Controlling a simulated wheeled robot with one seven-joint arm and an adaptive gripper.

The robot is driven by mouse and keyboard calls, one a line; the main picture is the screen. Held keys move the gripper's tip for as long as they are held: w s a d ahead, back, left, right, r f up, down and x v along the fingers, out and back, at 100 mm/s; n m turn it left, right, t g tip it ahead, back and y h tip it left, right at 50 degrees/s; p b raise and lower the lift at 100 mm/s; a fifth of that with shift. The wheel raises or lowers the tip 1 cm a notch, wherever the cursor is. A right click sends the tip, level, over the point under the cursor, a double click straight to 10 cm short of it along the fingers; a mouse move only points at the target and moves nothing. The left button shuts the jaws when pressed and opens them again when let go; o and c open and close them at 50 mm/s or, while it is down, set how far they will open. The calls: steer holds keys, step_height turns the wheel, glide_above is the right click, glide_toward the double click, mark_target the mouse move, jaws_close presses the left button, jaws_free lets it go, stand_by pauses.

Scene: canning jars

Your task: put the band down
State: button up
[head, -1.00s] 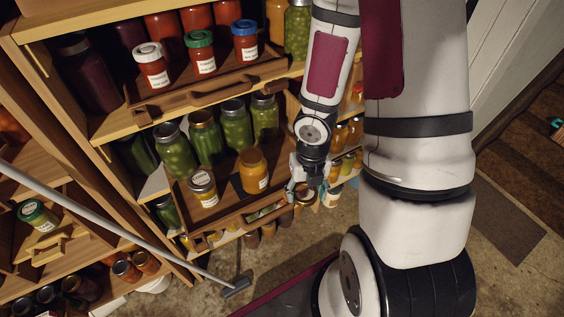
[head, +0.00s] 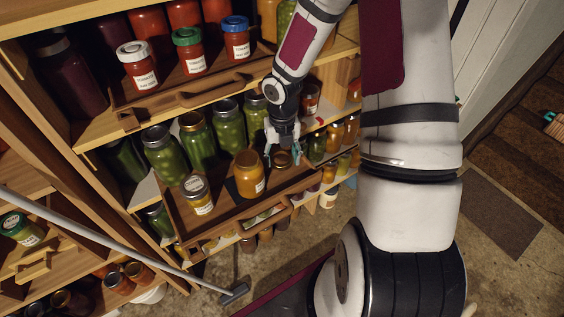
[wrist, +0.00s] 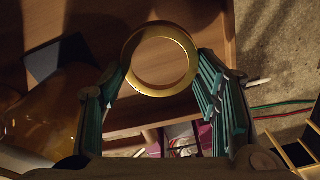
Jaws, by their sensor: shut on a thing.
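The gold ring-shaped band (wrist: 126,60) is held flat between the teal fingers of my gripper (wrist: 160,72), seen in the wrist view. In the head view, my gripper (head: 283,155) is over the right part of the wooden tray (head: 222,222) on the middle shelf, and the band (head: 282,164) shows small between its fingers. Bare wood shows through the ring in the wrist view. I cannot tell whether the band touches the tray. An orange jar (head: 249,174) stands on the tray to the left of my gripper.
A jar with a labelled lid (head: 197,194) stands left of the orange jar. Green jars (head: 195,140) line the back. A dark square (wrist: 60,58) lies near the orange jar (wrist: 45,112). A grey pole (head: 110,236) crosses in front of the shelves.

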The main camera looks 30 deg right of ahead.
steer(key=shift+f, duration=1.25)
steer(key=shift+f, duration=0.15)
steer(key=o, duration=1.3)
